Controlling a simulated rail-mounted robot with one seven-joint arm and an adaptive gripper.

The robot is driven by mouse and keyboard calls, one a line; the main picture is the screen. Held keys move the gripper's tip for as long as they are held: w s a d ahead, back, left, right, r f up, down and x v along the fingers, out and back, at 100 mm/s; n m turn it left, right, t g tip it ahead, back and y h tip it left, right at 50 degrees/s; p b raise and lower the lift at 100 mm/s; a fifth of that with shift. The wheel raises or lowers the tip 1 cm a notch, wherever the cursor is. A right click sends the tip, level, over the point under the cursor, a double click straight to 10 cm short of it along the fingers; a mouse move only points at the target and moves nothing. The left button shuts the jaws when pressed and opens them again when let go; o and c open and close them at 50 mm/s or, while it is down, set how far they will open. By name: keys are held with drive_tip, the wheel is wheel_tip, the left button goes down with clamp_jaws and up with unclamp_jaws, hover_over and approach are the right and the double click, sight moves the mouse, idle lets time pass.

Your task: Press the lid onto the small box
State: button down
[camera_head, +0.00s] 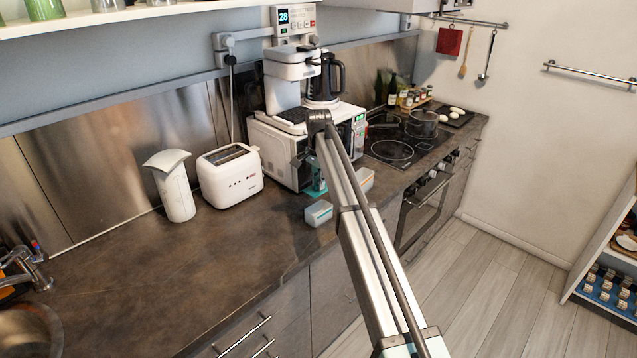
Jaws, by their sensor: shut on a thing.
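A small grey box-like piece (318,213) with a pale top and a teal band sits on the counter near its front edge. I cannot tell at this size whether this is the box with its lid or only one of them. A second small pale piece (364,180) shows to the right, partly behind my arm. My gripper (317,188) shows only as a small teal and dark part just behind and above the grey piece. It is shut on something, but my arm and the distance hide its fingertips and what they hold.
A white microwave (283,150) with a coffee machine on it stands close behind my gripper. A white toaster (230,174) and a white canister (171,186) stand to the left. The hob (391,150) is to the right. The front-left counter (170,280) is clear.

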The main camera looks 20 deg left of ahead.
idle(0.3)
drive_tip(key=shift+f+b, duration=0.7)
drive_tip(key=shift+f, duration=2.7)
drive_tip(key=shift+f, duration=0.45)
idle(0.3)
drive_tip(key=c, duration=0.6)
unclamp_jaws()
drive_tip(key=shift+c, duration=0.2)
drive_tip(key=shift+r+p, duration=0.15)
drive_tip(key=shift+p, duration=0.2)
drive_tip(key=shift+r+p, duration=1.45)
drive_tip(key=shift+r, duration=1.95)
